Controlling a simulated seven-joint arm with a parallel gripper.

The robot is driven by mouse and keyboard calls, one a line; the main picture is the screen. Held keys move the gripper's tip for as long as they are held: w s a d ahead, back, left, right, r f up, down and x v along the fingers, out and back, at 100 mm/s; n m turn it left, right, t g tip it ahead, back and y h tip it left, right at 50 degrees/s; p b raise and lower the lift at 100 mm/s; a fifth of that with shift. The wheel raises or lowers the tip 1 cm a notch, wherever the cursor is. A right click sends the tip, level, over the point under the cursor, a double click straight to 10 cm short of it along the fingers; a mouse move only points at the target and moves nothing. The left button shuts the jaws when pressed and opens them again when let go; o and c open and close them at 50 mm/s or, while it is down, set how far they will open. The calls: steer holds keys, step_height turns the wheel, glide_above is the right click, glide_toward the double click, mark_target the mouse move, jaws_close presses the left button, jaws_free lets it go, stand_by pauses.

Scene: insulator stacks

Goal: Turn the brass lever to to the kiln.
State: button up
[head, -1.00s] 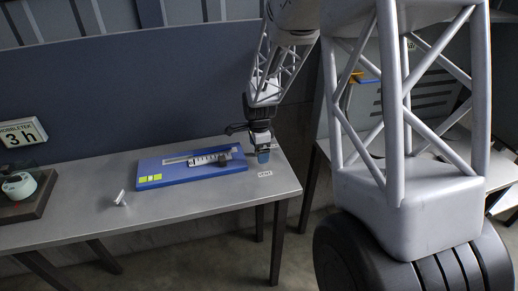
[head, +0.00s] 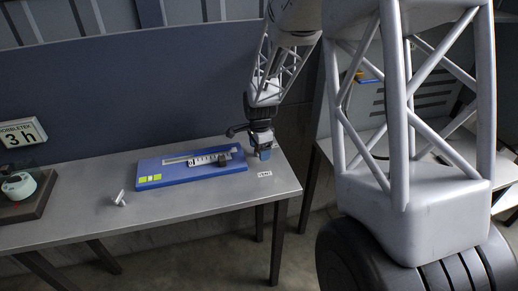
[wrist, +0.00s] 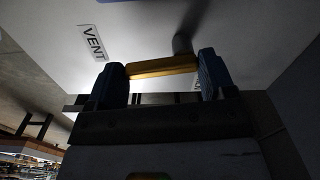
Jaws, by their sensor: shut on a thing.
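The brass lever (wrist: 162,67) shows in the wrist view as a yellow bar between the blue fingertips. My gripper (wrist: 162,72) is shut on it, one finger at each end. A grey round post (wrist: 182,43) stands just beyond the bar. A white VENT label (wrist: 93,43) lies to the left of the fingers, and part of another label shows by the right finger, unreadable. In the head view my gripper (head: 263,154) is low at the table's right end, with the VENT label (head: 265,174) in front of it. The lever is hidden there. No kiln label is readable.
A blue board (head: 200,174) with a scale and a dark grey block lies just left of my gripper on the grey table (head: 170,204). A small white object (head: 119,198) stands left of the board. A teapot (head: 18,185) on a dark tray is at far left.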

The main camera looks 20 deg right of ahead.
steer(key=n, duration=0.2)
steer(key=d+n, duration=0.1)
steer(key=n, duration=0.1)
steer(key=shift+w, duration=0.15)
steer(key=n, duration=0.4)
steer(key=shift+w+d, duration=0.25)
steer(key=n, duration=0.4)
steer(key=shift+w+d, duration=0.25)
steer(key=shift+w, duration=0.15)
steer(key=n, duration=0.4)
steer(key=shift+w, duration=0.4)
steer(key=shift+n, duration=0.3)
steer(key=o, duration=0.9)
